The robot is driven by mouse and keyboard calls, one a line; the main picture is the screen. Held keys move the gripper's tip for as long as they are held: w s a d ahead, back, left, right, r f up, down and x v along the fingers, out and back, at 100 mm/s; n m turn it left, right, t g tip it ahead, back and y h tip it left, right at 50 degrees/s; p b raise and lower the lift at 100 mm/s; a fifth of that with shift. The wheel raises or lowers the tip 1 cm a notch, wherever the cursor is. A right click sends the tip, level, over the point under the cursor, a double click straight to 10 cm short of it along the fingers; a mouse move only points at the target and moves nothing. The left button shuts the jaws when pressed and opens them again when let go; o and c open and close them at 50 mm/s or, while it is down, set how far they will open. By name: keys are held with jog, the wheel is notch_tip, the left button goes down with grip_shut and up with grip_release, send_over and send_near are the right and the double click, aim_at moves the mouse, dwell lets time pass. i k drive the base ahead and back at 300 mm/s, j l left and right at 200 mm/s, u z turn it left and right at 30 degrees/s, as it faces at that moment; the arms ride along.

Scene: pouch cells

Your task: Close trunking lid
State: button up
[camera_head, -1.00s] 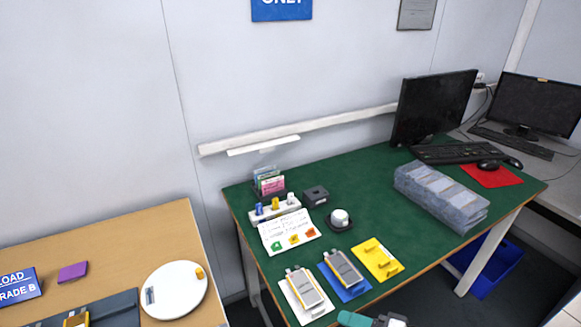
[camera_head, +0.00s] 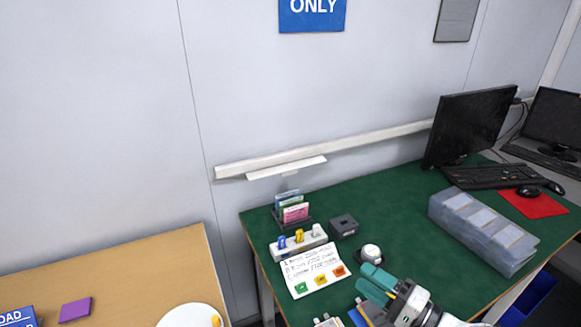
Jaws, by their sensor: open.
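The white trunking (camera_head: 370,138) runs along the grey wall above the green table. Its lid (camera_head: 288,167), a short white strip, hangs at the left part of the trunking, along its lower edge. Whether it is hinged there cannot be told. My gripper (camera_head: 371,283), with teal fingers, is open at the bottom of the view, over the front of the green table. It is well below and to the right of the lid, apart from it. Nothing shows between its fingers.
Below the lid stand a card holder (camera_head: 292,212), a white block with coloured pegs (camera_head: 298,242), a black box (camera_head: 343,226) and a white-topped round thing (camera_head: 370,254). A clear tray case (camera_head: 484,232) and monitor (camera_head: 468,125) are at right. The wall before the lid is clear.

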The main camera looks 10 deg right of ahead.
aim_at(286, 169)
jog(key=i, duration=1.1)
